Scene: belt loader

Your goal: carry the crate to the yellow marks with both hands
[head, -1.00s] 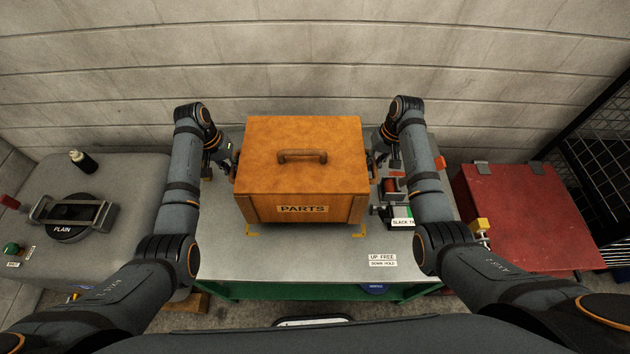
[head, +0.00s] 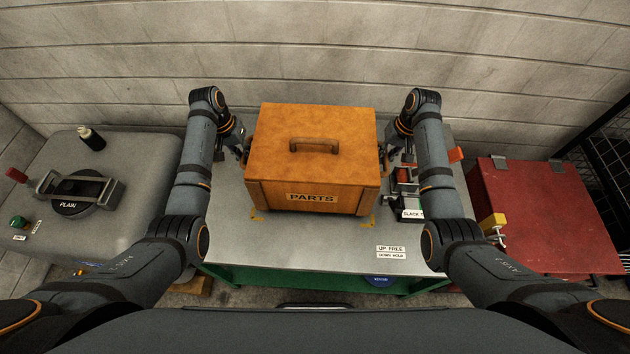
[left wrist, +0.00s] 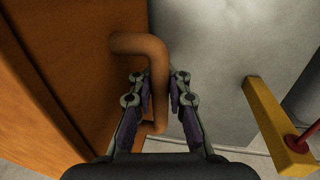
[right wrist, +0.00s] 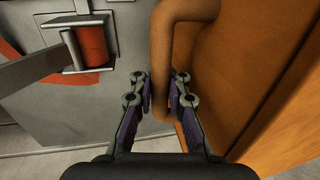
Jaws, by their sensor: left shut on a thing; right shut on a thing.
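The orange-brown PARTS crate (head: 312,150) is upright over the grey bench top (head: 300,245), level, with its lid closed. Yellow corner marks show just in front of its lower front corners, one at left (head: 257,217) and one at right (head: 368,222). Whether its base touches the bench I cannot tell. My left gripper (left wrist: 157,88) is shut on the crate's left side handle (left wrist: 155,65). My right gripper (right wrist: 163,90) is shut on the right side handle (right wrist: 165,60). In the head view the crate's sides partly hide both fingertips.
A red-and-black device (head: 405,185) stands close right of the crate. An UP FREE label (head: 391,249) lies on the clear front of the bench. A red case (head: 540,215) is at right, a grey unit with a PLAIN disc (head: 68,207) at left. A block wall (head: 300,50) rises behind.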

